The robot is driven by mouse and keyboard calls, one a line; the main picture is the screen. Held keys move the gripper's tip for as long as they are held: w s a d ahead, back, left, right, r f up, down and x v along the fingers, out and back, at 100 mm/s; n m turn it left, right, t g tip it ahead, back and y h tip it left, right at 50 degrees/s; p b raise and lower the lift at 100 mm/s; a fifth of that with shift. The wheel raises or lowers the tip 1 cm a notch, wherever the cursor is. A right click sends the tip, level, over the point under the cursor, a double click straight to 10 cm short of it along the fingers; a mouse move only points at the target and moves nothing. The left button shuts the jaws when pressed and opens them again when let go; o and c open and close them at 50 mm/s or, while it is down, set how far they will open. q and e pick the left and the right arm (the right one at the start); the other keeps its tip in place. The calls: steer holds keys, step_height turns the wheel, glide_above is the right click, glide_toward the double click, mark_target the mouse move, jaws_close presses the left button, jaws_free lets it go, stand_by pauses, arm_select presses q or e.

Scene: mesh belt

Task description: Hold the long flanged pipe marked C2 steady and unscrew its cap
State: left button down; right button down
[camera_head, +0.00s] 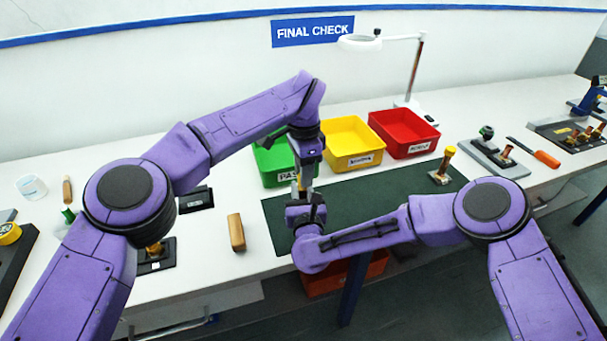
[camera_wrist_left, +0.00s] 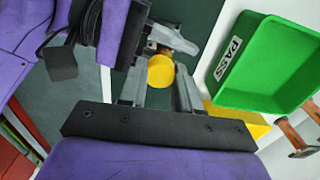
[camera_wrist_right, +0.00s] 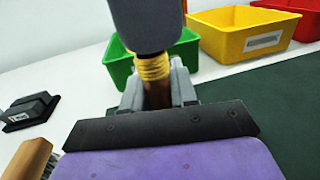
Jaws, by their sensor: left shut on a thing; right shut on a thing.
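The long flanged pipe stands upright between my grippers. Its copper-brown body (camera_wrist_right: 157,96) shows in the right wrist view, with the yellow cap (camera_wrist_right: 152,67) on top. In the left wrist view the yellow cap (camera_wrist_left: 160,72) sits between the fingers. My left gripper (camera_head: 299,186) comes from above and is shut on the cap. My right gripper (camera_wrist_right: 156,88) is shut on the pipe's body below the cap. In the head view my grippers and arms hide most of the pipe. The C2 mark and the flange are not visible.
Green (camera_head: 270,160), yellow (camera_head: 350,142) and red (camera_head: 403,130) bins stand behind the dark green mat (camera_head: 370,203). Another yellow-topped pipe (camera_head: 443,163) stands at the mat's right. A wooden-backed brush (camera_head: 236,232) lies left of the mat. A lamp (camera_head: 410,75) stands behind.

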steer(key=shift+f, duration=0.25)
arm_select(q)
steer(key=shift+a+r, duration=0.1)
steer(key=shift+r, duration=1.9)
steer(key=shift+w, duration=0.1)
arm_select(e)
steer(key=c, duration=0.9)
jaws_free()
arm_select(q)
steer(key=shift+w+f, duration=0.1)
steer(key=shift+w, duration=0.05)
arm_select(e)
steer(key=shift+o, duration=0.5)
steer(key=shift+w, duration=0.2)
